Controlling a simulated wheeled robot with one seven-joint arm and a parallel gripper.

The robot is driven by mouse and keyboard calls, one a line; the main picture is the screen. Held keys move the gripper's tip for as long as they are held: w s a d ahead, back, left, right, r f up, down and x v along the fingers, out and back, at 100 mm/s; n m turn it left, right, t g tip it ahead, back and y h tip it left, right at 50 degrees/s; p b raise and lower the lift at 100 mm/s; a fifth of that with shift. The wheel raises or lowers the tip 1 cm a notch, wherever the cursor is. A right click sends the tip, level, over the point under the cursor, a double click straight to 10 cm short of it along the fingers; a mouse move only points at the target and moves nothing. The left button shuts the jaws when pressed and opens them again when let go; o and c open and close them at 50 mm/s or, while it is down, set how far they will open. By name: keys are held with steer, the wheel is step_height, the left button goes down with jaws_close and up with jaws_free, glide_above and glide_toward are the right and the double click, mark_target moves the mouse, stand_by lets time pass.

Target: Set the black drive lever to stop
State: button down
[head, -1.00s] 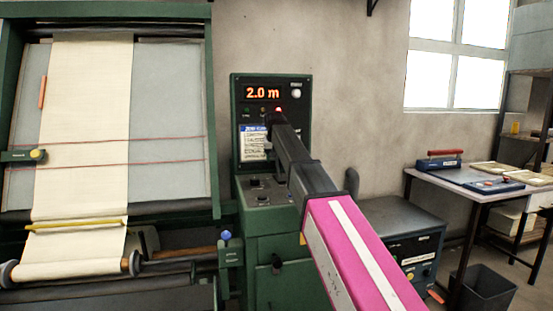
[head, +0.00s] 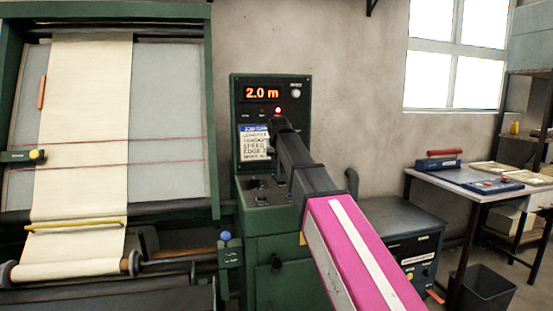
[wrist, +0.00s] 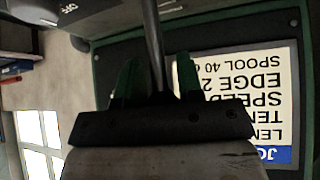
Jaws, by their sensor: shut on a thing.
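The black drive lever (wrist: 153,40) shows in the wrist view as a dark rod between the two green fingers of my gripper (wrist: 158,78). The gripper is shut on it. In the head view my arm reaches in front of the green control console (head: 285,222), and the fingers and lever are largely hidden there. The stop mark for the lever cannot be made out. The display (head: 263,93) reads 2.0 m, and a red lamp (head: 278,110) glows below it.
A job card (head: 255,147) is on the panel behind my gripper. A frame with cream cloth (head: 85,120) stands at left. A grey cabinet (head: 408,235) and a table (head: 425,177) with tools are at right, with a bin (head: 485,290) on the floor.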

steer(key=shift+s+d+t, duration=0.25)
steer(key=shift+s+t, duration=0.65)
steer(key=shift+r, duration=0.1)
steer(key=c, duration=0.8)
jaws_free()
steer(key=shift+o, duration=0.2)
steer(key=v, duration=1)
steer(key=shift+s+d+r, duration=0.2)
steer(key=shift+s+r, duration=0.05)
